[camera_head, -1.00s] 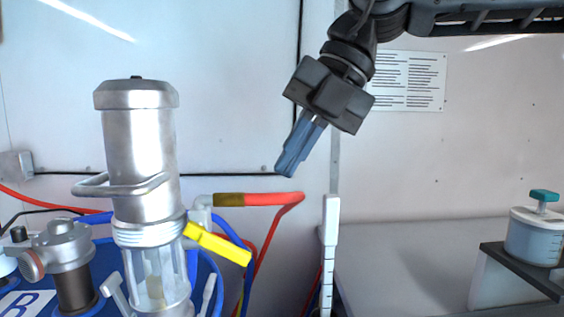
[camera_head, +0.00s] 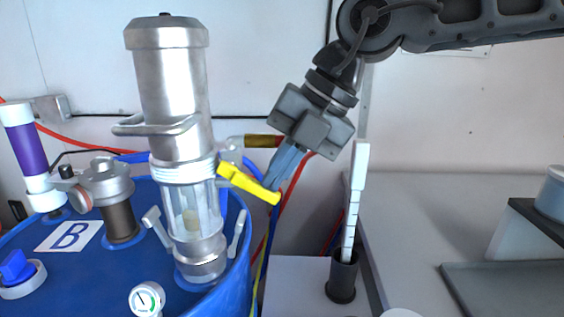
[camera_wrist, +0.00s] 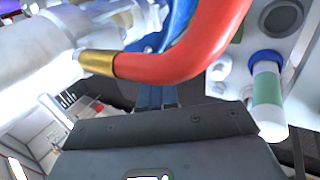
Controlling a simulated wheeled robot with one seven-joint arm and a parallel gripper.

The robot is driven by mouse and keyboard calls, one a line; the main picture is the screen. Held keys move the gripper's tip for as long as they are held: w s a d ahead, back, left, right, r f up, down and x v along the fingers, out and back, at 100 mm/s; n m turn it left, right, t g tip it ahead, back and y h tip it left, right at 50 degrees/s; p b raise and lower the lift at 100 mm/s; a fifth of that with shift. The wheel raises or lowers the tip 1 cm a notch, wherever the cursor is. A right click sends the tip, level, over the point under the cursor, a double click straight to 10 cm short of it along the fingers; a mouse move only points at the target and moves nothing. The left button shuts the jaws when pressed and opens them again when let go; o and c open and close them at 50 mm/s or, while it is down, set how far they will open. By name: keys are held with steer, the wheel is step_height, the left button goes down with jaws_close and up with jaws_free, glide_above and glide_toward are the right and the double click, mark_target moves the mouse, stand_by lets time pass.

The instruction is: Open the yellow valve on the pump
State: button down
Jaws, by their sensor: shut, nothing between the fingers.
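The silver pump (camera_head: 178,100) stands upright on the blue drum (camera_head: 110,270) in the head view. Its yellow valve handle (camera_head: 248,184) sticks out from the pump's right side and slopes down to the right. My gripper (camera_head: 270,183) comes down from the upper right, its blue fingers shut and empty. The fingertips overlap the outer end of the handle in the picture; I cannot tell whether they touch it. In the wrist view the blue fingers of my gripper (camera_wrist: 156,97) show below the red hose, and I cannot make out the yellow handle there.
The red hose (camera_wrist: 195,55) with its brass fitting (camera_wrist: 97,62) passes close to my fingers. A white upright post (camera_head: 355,195) in a dark holder (camera_head: 342,277) stands right of the gripper. A pressure gauge (camera_head: 147,299) is at the front. A grey tray (camera_head: 515,285) lies at the right.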

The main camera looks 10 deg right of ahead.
mark_target(274, 204)
steer(key=shift+f, duration=0.15)
step_height(274, 204, down, 2)
steer(key=y+b, duration=0.1)
steer(key=b, duration=0.2)
steer(key=y+b, duration=0.1)
steer(key=b, duration=0.2)
steer(key=shift+f+y, duration=0.2)
steer(key=shift+y, duration=0.1)
steer(key=f+y+b, duration=0.1)
steer(key=b, duration=0.2)
steer(key=f+t+y+b, duration=0.1)
steer(key=y+b, duration=0.1)
steer(key=b, duration=0.1)
steer(key=shift+w+a+y, duration=0.1)
steer(key=shift+a+y, duration=0.2)
steer(key=shift+a, duration=0.05)
steer(key=a+f+y+b, duration=0.1)
steer(key=y+b, duration=0.1)
steer(key=b, duration=0.1)
steer(key=a+f+t+y+b, duration=0.1)
steer(key=y+b, duration=0.1)
steer(key=b, duration=0.1)
steer(key=shift+w+a, duration=0.2)
